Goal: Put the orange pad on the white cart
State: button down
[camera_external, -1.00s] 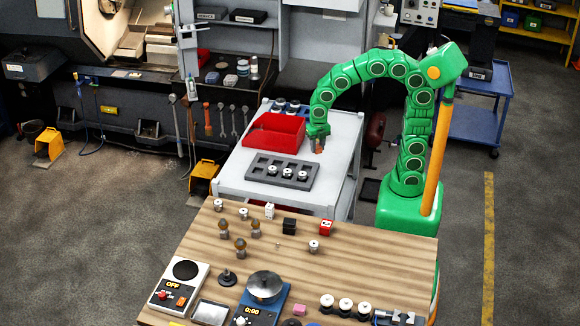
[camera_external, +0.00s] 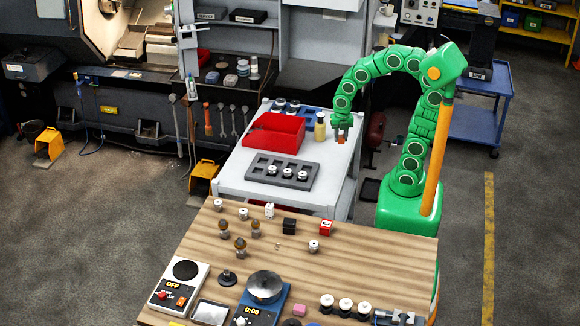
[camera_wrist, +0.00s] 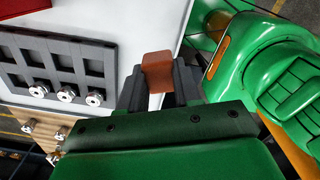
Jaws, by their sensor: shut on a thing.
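My gripper (camera_external: 341,138) is shut on the orange pad and holds it over the right part of the white cart. The orange pad (camera_external: 340,141) is small and partly hidden by the fingers; in the wrist view the pad (camera_wrist: 157,72) sticks out between the two dark fingers. The white cart (camera_external: 318,186) stands behind the wooden table, and its top (camera_wrist: 125,18) lies beneath the pad in the wrist view. I cannot tell whether the pad touches the cart top.
On the cart are a red bin (camera_external: 274,133), a grey tray (camera_external: 258,175) with several metal parts, and a yellowish bottle (camera_external: 320,127) just left of my gripper. The cart's right front area is clear. A wooden table (camera_external: 375,262) with many items stands in front.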

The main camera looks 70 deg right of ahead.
send_near(312, 159)
jog(key=s+r, duration=0.3)
jog(key=s, duration=0.2)
jog(key=w+f, duration=0.1)
jog(key=f, duration=0.1)
jog(key=w+f, duration=0.2)
jog(key=shift+w+f, duration=0.2)
jog(key=shift+w, duration=0.1)
jog(key=shift+w+d+f, duration=0.1)
jog(key=shift+w+f, duration=0.65)
jog(key=shift+f, duration=1.7)
jog(key=shift+f, duration=0.1)
jog(key=c, duration=0.8)
grip_release()
